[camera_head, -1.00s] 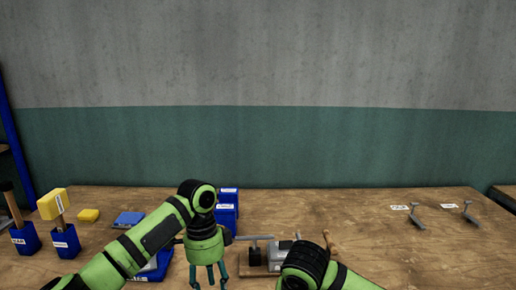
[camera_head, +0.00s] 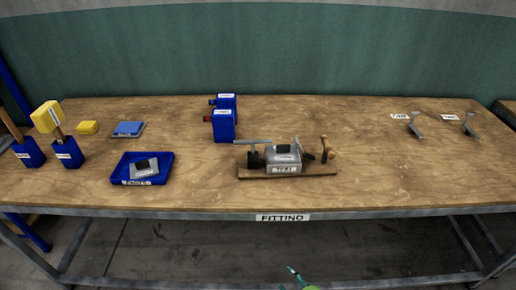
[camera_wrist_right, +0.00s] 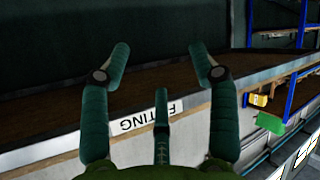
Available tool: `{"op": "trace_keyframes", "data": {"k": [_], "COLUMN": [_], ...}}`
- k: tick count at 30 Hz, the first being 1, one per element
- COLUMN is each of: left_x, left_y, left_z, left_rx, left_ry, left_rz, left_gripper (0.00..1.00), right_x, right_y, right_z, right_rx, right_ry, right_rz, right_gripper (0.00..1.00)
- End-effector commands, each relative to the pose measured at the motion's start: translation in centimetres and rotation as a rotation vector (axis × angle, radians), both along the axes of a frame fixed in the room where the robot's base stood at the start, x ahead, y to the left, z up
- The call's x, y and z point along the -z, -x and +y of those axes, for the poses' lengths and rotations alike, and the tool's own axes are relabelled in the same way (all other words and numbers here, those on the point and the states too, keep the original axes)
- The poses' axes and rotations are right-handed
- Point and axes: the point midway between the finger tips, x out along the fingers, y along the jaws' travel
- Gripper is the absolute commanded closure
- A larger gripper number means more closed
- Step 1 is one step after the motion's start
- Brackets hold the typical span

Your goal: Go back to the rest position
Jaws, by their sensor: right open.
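My right gripper (camera_head: 294,272) shows only as a teal fingertip and a bit of green at the bottom of the head view, in front of the bench and below its front edge. In the right wrist view the right gripper (camera_wrist_right: 160,62) is open and empty, its teal fingers spread, with the bench's "FITTING" label (camera_wrist_right: 150,117) beyond them. My left gripper is out of view. The wooden bench (camera_head: 350,180) is clear of both arms in the head view.
Open floor lies below.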

Motion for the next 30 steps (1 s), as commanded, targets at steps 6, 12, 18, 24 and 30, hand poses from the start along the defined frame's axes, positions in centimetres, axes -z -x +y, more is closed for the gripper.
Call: {"op": "trace_keyframes", "data": {"k": [6,12,18,24,30], "left_x": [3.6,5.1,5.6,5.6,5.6], "left_y": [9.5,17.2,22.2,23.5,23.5], "left_z": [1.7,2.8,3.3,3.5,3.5], "left_rx": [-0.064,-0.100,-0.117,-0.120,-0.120], "left_ry": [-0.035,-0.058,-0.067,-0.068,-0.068], "left_rz": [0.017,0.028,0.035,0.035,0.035], "left_gripper": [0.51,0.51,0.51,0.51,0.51], "right_x": [10.5,16.2,18.2,18.4,18.4], "right_y": [12.0,25.1,34.4,37.2,37.2], "right_z": [-6.4,-9.9,-11.0,-11.2,-11.2], "right_rx": [0.295,0.492,0.602,0.631,0.631], "right_ry": [0.054,0.101,0.127,0.132,0.132], "right_rz": [0.387,0.722,0.946,1.012,1.012], "right_gripper": [0.39,0.39,0.39,0.39,0.39]}}
